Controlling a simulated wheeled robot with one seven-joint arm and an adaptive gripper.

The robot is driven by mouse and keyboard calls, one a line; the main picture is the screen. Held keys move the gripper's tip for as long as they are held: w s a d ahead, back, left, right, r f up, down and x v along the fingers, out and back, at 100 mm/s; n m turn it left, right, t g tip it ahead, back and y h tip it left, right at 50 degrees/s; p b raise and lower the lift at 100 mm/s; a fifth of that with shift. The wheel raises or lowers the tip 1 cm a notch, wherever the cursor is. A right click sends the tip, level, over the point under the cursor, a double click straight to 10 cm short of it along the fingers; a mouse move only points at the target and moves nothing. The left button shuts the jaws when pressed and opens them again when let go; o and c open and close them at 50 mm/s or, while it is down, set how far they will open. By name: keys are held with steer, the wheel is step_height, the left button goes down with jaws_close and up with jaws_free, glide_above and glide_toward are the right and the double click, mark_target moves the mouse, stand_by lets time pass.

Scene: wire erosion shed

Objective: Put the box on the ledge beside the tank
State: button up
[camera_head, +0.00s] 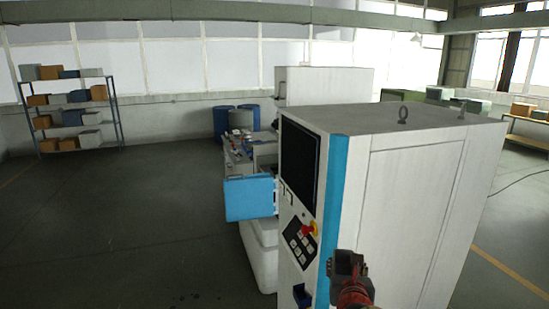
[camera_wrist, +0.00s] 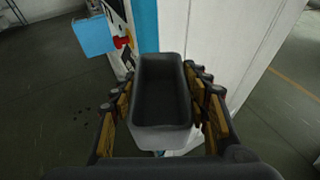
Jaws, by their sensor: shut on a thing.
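The box (camera_wrist: 160,138) is a grey open-topped bin, empty inside. My gripper (camera_wrist: 162,92) is shut on it, with the yellow-padded fingers along its two long sides. In the head view my gripper (camera_head: 348,264) is low, in front of the white machine's near corner; the box is hard to make out there. The blue panel (camera_head: 249,198) stands out from the machine's left side, beyond the box; it also shows in the wrist view (camera_wrist: 94,36). I cannot make out the tank's inside or the ledge clearly; the machine's cabinet hides part of that area.
The white machine cabinet (camera_head: 415,215) with its blue edge strip stands close to my arm. Its control panel (camera_head: 301,238) has a red knob. A cluttered bench (camera_head: 240,158) and blue drums (camera_head: 222,119) stand behind. The floor to the left is clear up to the shelf rack (camera_head: 72,105).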

step_height(320, 180, down, 13)
steer(key=w+m+h, duration=0.1)
steer(key=shift+w+f+h, duration=0.2)
steer(key=shift+w+h, duration=0.1)
steer(key=shift+s+r, duration=0.1)
steer(key=shift+r, duration=0.05)
stand_by(0.5)
step_height(320, 180, down, 25)
steer(key=b, duration=2.4)
steer(key=shift+r, duration=0.15)
